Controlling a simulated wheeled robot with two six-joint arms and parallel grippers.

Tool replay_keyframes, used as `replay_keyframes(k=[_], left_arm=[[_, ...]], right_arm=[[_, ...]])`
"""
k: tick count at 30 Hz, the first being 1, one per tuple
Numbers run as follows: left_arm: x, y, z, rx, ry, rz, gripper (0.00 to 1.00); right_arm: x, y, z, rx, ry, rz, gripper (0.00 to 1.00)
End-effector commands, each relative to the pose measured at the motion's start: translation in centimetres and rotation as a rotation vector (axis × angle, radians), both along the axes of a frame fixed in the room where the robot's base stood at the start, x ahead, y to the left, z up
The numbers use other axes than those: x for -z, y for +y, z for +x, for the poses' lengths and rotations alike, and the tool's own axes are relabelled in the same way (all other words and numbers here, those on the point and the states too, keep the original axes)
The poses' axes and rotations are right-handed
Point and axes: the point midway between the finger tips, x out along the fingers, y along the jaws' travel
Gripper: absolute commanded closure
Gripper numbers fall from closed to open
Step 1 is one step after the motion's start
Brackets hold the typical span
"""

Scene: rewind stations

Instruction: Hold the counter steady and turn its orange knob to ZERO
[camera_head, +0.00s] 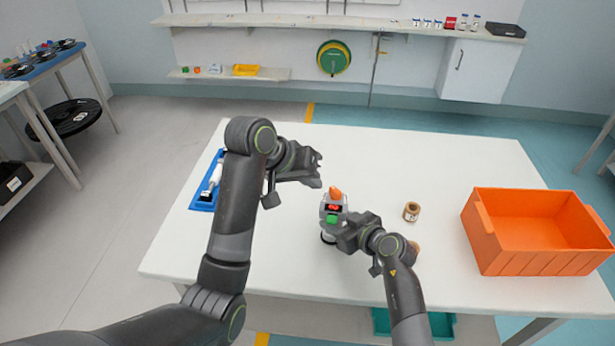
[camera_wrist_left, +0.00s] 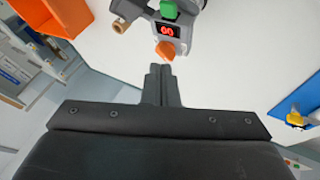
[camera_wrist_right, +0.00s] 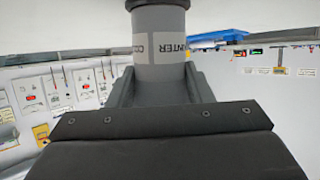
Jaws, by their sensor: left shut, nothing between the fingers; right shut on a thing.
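The counter (camera_head: 333,212) stands on the white table near its middle, grey with a dark display, a green button and an orange knob (camera_head: 335,193) on its far side. In the left wrist view the display (camera_wrist_left: 167,31) reads 00 in red, and the orange knob (camera_wrist_left: 166,51) lies just beyond my fingertips. My left gripper (camera_head: 316,172) is shut and empty, a little apart from the knob. My right gripper (camera_head: 346,232) is shut on the counter's body; the right wrist view shows its grey cylinder (camera_wrist_right: 159,40) with a "COUNTER" label between the fingers.
An orange crate (camera_head: 530,225) stands at the table's right. A small brown roll (camera_head: 411,211) sits between it and the counter; another brown piece is partly hidden by my right arm. A blue tray (camera_head: 206,190) with a white item lies at the left. The table's far middle is clear.

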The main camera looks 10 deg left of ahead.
Motion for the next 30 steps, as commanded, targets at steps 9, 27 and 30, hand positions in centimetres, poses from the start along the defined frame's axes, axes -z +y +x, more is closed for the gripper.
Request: replay_keyframes(k=[9,27,30], left_arm=[[-1.37,0.79,-0.63,0.001,0.000,0.000,1.00],[-1.30,0.74,-0.63,0.000,0.001,0.000,1.00],[-1.29,0.74,-0.63,0.000,0.001,0.000,1.00]], right_arm=[[-0.11,-0.01,0.06,0.001,-0.002,0.000,0.81],[-0.07,-0.04,0.03,0.001,-0.001,0.000,0.29],[-0.12,-0.22,-0.14,0.001,-0.001,0.000,0.29]])
